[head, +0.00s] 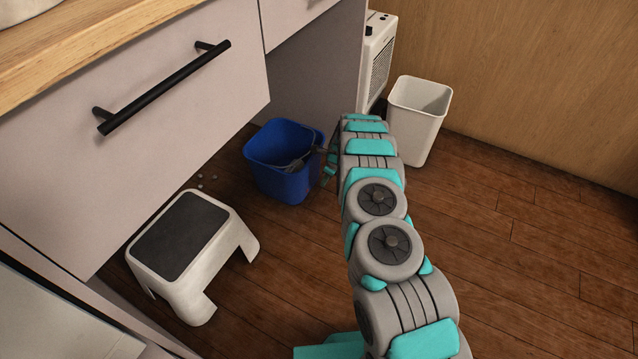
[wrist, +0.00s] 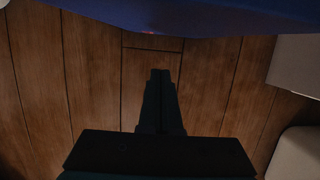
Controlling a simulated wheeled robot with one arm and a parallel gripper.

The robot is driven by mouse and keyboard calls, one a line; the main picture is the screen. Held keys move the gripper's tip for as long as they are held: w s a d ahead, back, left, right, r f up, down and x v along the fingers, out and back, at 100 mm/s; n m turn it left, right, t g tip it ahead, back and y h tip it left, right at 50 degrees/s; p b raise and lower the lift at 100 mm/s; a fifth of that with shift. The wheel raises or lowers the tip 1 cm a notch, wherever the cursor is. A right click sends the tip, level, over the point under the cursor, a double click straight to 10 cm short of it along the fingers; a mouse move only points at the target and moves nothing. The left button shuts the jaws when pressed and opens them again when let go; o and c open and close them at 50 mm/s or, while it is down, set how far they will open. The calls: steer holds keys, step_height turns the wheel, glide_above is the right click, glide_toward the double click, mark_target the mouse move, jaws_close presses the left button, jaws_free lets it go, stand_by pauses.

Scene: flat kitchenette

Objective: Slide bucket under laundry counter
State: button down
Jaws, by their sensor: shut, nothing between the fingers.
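The blue bucket (head: 273,182) stands upright on the wood floor by the open space below the laundry counter (head: 190,90). In the wrist view the bucket (wrist: 190,15) is a dark blue band across the top. My gripper (head: 292,166) is at the bucket's near right side in the head view, with dark fingers overlapping its wall. Its fingers (wrist: 160,72) are shut and empty in the wrist view, pointing toward the bucket, with floor showing between. I cannot tell whether they touch it. My arm hides part of the area right of the bucket.
A white step stool (head: 222,262) with a dark top stands at front left. A white bin (head: 427,98) and a white heater-like appliance (head: 378,62) stand behind. Small grey bits (head: 207,180) lie near the stool. Floor on the right is clear.

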steer(key=v, duration=0.7)
steer(key=shift+r, duration=0.25)
steer(key=shift+d, duration=0.1)
steer(key=s+a+r+n+g, duration=0.15)
steer(key=s+r+n, duration=0.25)
steer(key=s+r, duration=0.45)
steer(key=s+a+r+n+p, duration=0.15)
steer(key=s+r+n, duration=0.35)
steer(key=r, duration=0.7)
steer(key=s+a+r+n+g, duration=0.1)
steer(key=s+a+r+n, duration=0.25)
steer(key=s+r, duration=0.45)
steer(key=s+d+r+n+h, duration=0.1)
steer(key=s+d+r+n, duration=0.2)
steer(key=s, duration=0.8)
steer(key=s+d+r+n+g+h, duration=0.1)
steer(key=s+d+r+n, duration=0.2)
steer(key=s, duration=0.8)
steer(key=s+d+r+n+p, duration=0.1)
steer(key=s+d+r+n, duration=0.3)
steer(key=s, duration=0.8)
steer(key=shift+r+n+h, duration=0.4)
steer(key=shift+r+n, duration=0.45)
steer(key=shift+n, duration=0.2)
